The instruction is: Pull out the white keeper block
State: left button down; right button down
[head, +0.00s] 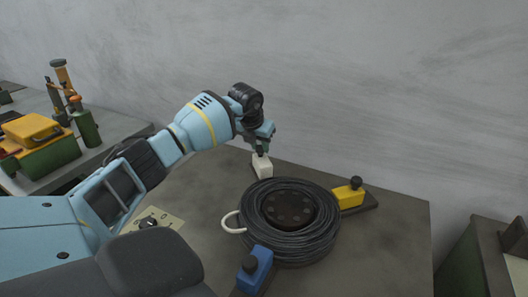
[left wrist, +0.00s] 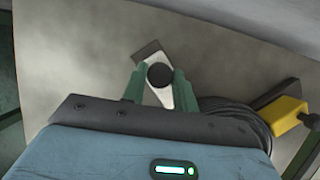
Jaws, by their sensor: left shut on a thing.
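The white keeper block (head: 262,166) stands on the table behind the coil of black cable (head: 325,233). My left gripper (head: 263,148) reaches down over the block from above. In the left wrist view the two green fingers of the left gripper (left wrist: 158,84) are shut on the block's round dark knob (left wrist: 160,75). The white body of the block (left wrist: 164,97) shows between the fingers, with a dark base strip beyond it. The knob is mostly hidden by the gripper in the head view. My right gripper is not in view.
A yellow block with a dark knob (head: 348,195) sits right of the coil, and a blue one (head: 255,268) sits in front of it. A pale cable end (head: 231,223) sticks out left. The grey wall is close behind. The table's right part is clear.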

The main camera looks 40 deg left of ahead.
pick_arm(q)
jog(key=shift+w+a, duration=0.4)
jog(key=shift+a, duration=0.3)
jog(key=shift+a+r, duration=0.15)
jog(key=shift+r, duration=0.05)
jog(key=c, duration=1.4)
grip_release()
jog(key=shift+c, duration=0.2)
jog(key=o, duration=0.4)
jog(key=shift+w+f, duration=0.1)
jog(key=shift+f, duration=0.1)
jog(key=shift+c, duration=0.2)
jog(key=shift+r, duration=0.1)
jog(key=a+v, duration=0.1)
jog(key=v, duration=0.6)
jog(key=shift+s+d+r, duration=0.25)
jog(key=shift+d+r, duration=0.05)
jog(key=shift+d, duration=0.25)
